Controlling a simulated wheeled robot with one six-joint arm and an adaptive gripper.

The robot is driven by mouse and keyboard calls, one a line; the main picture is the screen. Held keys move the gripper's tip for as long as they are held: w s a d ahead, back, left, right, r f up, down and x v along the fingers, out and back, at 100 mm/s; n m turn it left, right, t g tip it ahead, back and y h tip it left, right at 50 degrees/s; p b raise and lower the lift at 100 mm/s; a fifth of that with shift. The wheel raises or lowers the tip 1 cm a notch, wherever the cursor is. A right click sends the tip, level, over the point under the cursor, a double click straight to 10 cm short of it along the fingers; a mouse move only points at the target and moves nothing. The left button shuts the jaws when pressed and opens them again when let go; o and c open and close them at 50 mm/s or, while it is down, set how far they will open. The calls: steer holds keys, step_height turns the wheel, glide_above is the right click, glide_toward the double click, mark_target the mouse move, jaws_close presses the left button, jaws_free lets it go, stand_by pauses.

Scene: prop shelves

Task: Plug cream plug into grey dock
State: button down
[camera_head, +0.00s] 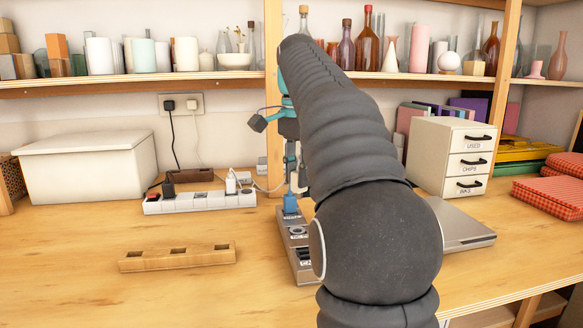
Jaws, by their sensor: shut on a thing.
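The grey dock (297,246) lies on the bench at the centre, its right side partly hidden by my arm. A blue piece (290,204) stands at its far end. My gripper (291,178) points down above that end and is shut. I cannot tell whether the held plug touches the dock. A white plug (231,183) stands in the strip's right part.
A wooden block with slots (178,256) lies front left. A white lidded box (86,168) stands back left. A drawer unit (447,157) and a flat grey device (463,228) are on the right. Shelves with bottles cross the back.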

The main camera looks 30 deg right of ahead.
mark_target(296, 193)
steer(key=shift+s+f, duration=0.1)
steer(key=shift+f, duration=2.4)
steer(key=shift+f+b, duration=0.7)
steer(key=shift+f, duration=0.05)
steer(key=shift+r, duration=0.15)
steer(key=shift+a, duration=0.25)
steer(key=shift+p, duration=0.7)
steer(key=shift+f, duration=1.35)
stand_by(2.1)
